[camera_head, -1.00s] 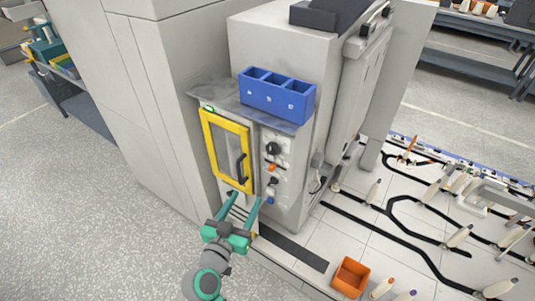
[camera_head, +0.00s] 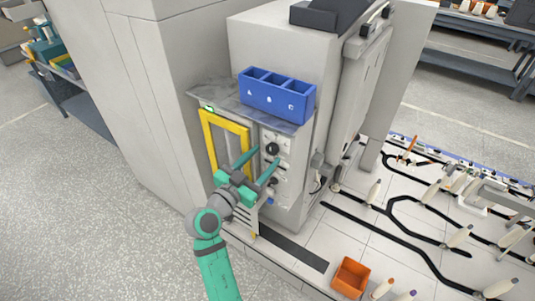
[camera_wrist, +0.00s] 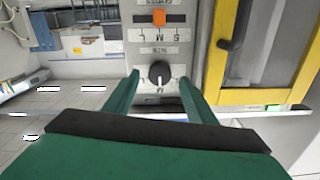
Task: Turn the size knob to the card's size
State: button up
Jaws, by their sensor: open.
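The black round knob (camera_head: 272,149) is on the pale control panel right of the yellow-framed door. In the wrist view the knob (camera_wrist: 160,73) appears between and just beyond my fingertips, with a gap on each side. Its pale pointer mark points down in that view, toward a letter that looks like M. The panel lettering is upside down there. My gripper (camera_head: 267,157) is open and empty in front of the panel; it also shows in the wrist view (camera_wrist: 160,80). I cannot make out a size card.
An orange slider (camera_wrist: 159,17) sits beside the knob, with S, M, L lettering. The yellow door frame (camera_head: 208,133) with a dark handle (camera_wrist: 235,25) is close by. A blue three-compartment bin (camera_head: 277,106) stands on top. An orange bin (camera_head: 350,278) is on the floor at right.

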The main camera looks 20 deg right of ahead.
aim_at(272, 149)
jog(key=shift+x, duration=1.45)
jog(key=c, duration=1)
jog(key=shift+c, duration=0.2)
